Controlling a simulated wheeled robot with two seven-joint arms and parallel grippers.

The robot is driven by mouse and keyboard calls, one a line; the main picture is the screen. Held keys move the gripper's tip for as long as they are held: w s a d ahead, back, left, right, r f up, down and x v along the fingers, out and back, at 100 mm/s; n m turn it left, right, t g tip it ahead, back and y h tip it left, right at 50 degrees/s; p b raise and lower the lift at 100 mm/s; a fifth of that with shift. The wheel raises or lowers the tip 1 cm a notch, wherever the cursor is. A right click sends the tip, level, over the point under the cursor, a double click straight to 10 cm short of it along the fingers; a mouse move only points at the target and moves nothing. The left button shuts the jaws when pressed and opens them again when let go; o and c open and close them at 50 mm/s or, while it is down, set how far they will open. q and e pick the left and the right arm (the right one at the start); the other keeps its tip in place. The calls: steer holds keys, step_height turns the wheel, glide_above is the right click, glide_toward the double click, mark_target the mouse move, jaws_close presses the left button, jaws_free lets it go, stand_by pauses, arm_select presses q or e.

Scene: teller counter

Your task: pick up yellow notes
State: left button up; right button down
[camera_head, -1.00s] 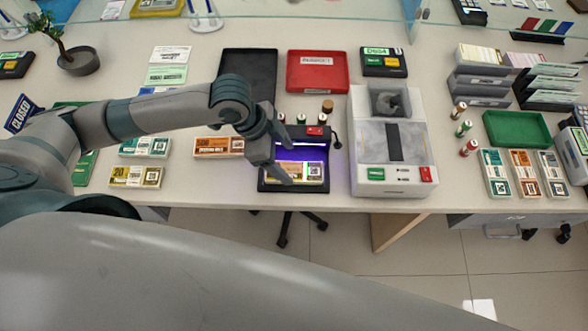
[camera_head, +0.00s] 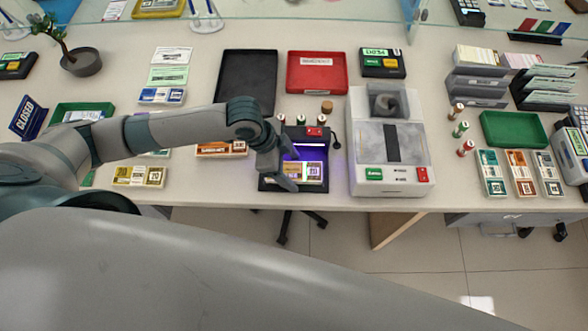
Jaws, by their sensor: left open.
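A bundle of yellow notes (camera_head: 313,170) lies on the black lamp unit, under its violet light. A second bundle of yellowish notes (camera_head: 138,176) lies at the counter's front edge on the left. My left gripper (camera_head: 290,168) is open at the left end of the notes on the lamp unit and covers part of them. One finger is toward the near side and one toward the lamp. I cannot tell whether the fingers touch the notes. My right gripper is not in view.
The black lamp unit (camera_head: 266,184) stands close left of a grey-white counting machine (camera_head: 409,181). Orange notes (camera_head: 222,149) lie partly under my left arm. A black tray (camera_head: 247,64) and a red tray (camera_head: 316,85) lie behind. Several small rolls stand around.

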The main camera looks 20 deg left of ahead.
mark_target(295, 173)
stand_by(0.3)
arm_select(q)
steer(key=c, duration=1.3)
steer(key=shift+r, duration=0.1)
steer(key=shift+r, duration=0.55)
steer(key=r+b, duration=0.1)
steer(key=d+r, duration=0.1)
steer(key=r, duration=0.1)
steer(key=shift+s+r+b, duration=0.15)
steer(key=shift+b, duration=0.2)
steer(key=s+d+r, duration=0.1)
steer(key=d+r, duration=0.1)
steer(key=d, duration=0.1)
steer(key=s+d+r+b, duration=0.1)
steer(key=d+r, duration=0.1)
steer(key=d, duration=0.1)
steer(key=s+d+r+b, duration=0.1)
steer(key=d+r, duration=0.1)
steer(key=d, duration=0.2)
steer(key=shift+s+r, duration=0.2)
steer(key=shift+r, duration=0.05)
